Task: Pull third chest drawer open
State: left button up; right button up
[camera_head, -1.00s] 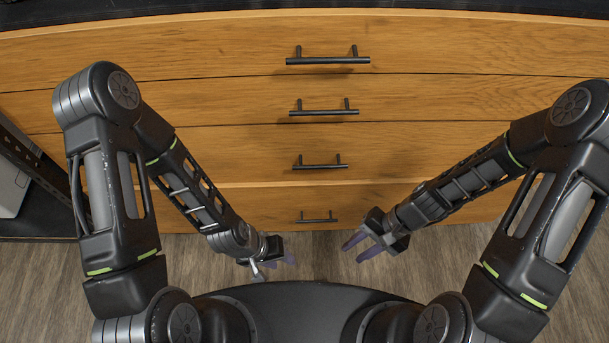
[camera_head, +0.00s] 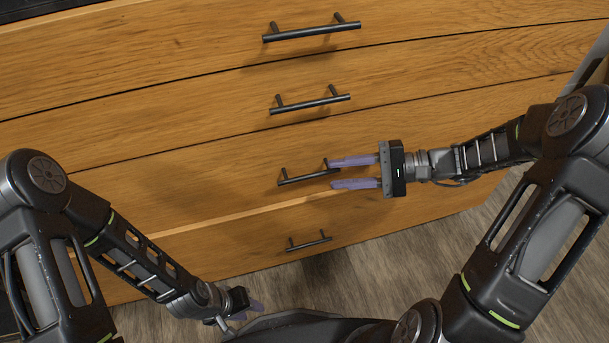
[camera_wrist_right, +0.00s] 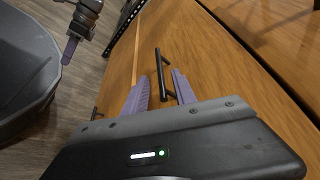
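The wooden chest (camera_head: 150,155) shows several drawers, each with a black bar handle. The third drawer's handle (camera_head: 303,179) is in the middle of the head view; the drawer looks shut. My right gripper (camera_head: 338,173) is open at this handle's right end, its purple fingers pointing left. In the right wrist view the handle (camera_wrist_right: 158,58) runs into the gap between the two fingers (camera_wrist_right: 158,88). Whether they touch it, I cannot tell. My left gripper (camera_head: 255,306) hangs low near the floor, away from the handles, partly hidden; its opening is unclear.
The first handle (camera_head: 312,32) and second handle (camera_head: 310,100) sit above, and the bottom handle (camera_head: 309,241) sits below. A lighter wood strip runs between the third and bottom drawers. Grey wooden floor (camera_head: 420,255) is clear in front of the chest.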

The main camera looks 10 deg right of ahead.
aim_at(307, 175)
jog(key=shift+b+x, duration=0.65)
jog(key=shift+x, duration=3.3)
grip_shut()
